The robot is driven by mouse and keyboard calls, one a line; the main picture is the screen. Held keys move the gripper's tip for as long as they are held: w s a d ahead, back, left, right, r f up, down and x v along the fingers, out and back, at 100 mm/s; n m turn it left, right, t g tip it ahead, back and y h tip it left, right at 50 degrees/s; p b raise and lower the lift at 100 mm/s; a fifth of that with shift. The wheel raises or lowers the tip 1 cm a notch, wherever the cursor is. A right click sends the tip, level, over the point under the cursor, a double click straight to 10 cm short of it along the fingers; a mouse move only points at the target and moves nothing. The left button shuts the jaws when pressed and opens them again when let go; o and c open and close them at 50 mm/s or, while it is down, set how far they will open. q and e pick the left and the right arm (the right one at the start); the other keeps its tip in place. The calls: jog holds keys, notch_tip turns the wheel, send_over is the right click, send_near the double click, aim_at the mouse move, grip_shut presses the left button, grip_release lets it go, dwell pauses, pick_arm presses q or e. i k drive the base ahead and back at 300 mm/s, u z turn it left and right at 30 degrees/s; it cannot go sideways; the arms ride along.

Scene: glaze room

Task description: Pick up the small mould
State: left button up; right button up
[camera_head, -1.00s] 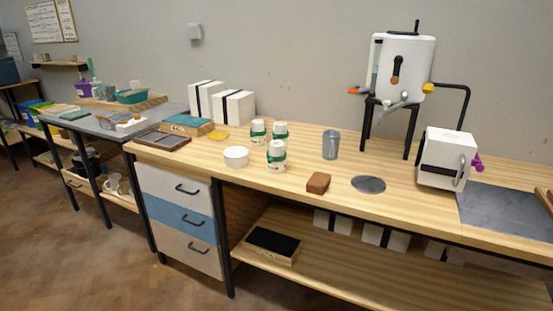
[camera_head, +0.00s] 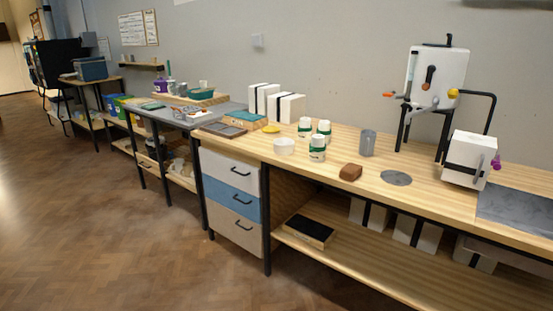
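Two white blocks with black bands, which look like moulds, stand side by side against the wall on the wooden bench. The left block (camera_head: 257,97) is the narrower one, and the right block (camera_head: 293,107) sits closer to me. More banded white blocks (camera_head: 423,231) stand on the shelf under the bench, partly hidden by the bench top. I cannot tell for sure which of these is the small mould. Neither of my grippers is in view.
A white machine (camera_head: 436,78) stands at right. The wooden floor (camera_head: 130,240) at left is clear.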

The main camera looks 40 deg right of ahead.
aim_at(316, 157)
jog(key=u, duration=0.2)
jog(key=i, duration=1.65)
jog(key=z, duration=0.65)
jog(key=i, duration=1.25)
jog(key=z, duration=1.2)
